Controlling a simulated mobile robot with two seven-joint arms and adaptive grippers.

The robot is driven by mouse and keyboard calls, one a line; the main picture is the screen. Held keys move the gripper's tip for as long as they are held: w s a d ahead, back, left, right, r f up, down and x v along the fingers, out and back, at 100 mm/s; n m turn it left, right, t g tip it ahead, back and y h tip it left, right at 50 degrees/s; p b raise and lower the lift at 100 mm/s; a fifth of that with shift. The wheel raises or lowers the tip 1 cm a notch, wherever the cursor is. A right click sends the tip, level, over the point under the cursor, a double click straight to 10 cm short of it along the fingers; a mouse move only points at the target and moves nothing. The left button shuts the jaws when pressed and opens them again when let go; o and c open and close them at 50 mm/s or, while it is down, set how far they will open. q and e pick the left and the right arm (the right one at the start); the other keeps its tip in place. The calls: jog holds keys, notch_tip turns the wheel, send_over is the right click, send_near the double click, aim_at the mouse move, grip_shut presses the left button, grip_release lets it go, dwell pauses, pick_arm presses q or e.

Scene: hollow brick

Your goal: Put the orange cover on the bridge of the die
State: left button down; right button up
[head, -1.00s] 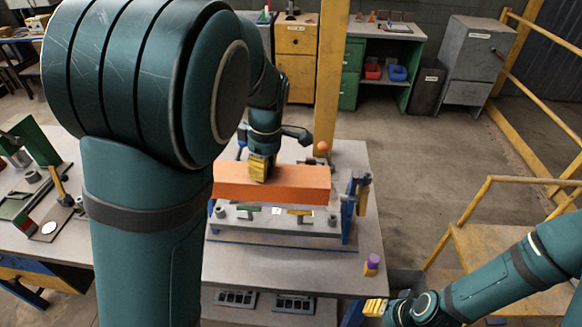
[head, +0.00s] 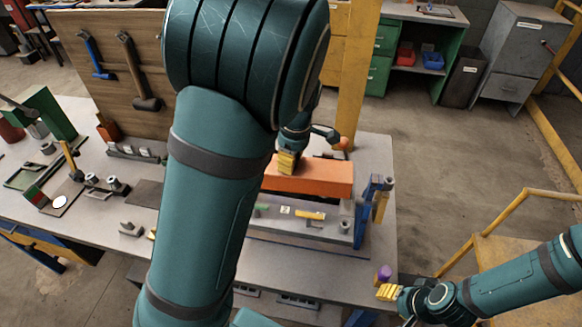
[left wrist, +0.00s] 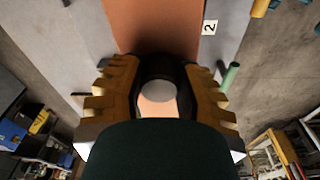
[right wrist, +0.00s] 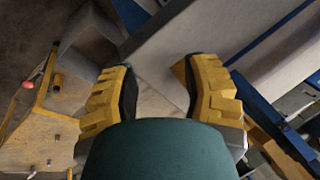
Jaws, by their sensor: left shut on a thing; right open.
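The orange cover (head: 325,178) is a long block lying level over the back part of the die (head: 335,228), a grey block with blue uprights. I cannot tell whether it touches the die's bridge, which is hidden. My left gripper (head: 286,163) is shut at the cover's top, left of its middle. In the left wrist view a dark round knob with a pale top (left wrist: 158,88) sits between the fingers, with the orange cover (left wrist: 155,25) beyond. My right gripper (head: 388,293) is open and empty by the table's front right corner; its parted fingers show in the right wrist view (right wrist: 160,85).
A purple piece (head: 384,273) stands at the table's right corner. Blue uprights (head: 362,210) stand at the die's right end. A number label (left wrist: 209,27) lies beside the cover. A tool board (head: 110,75) and side bench (head: 85,220) are left. Yellow railing (head: 500,215) is right.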

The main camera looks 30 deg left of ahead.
pick_arm(q)
notch_tip(320, 180, down, 3)
jog(key=shift+r, duration=0.1)
pick_arm(e)
jog(key=shift+f, duration=0.3)
pick_arm(q)
jog(key=c, duration=0.7)
grip_release()
jog(key=shift+c, duration=0.2)
jog(key=r, duration=0.4)
jog(key=r+p, duration=0.1)
jog(key=r, duration=0.3)
jog(key=d+r, duration=0.1)
jog(key=r, duration=0.3)
jog(key=shift+d+p, duration=0.1)
jog(key=shift+p, duration=0.3)
pick_arm(e)
notch_tip(320, 180, up, 2)
jog(key=shift+r, duration=0.15)
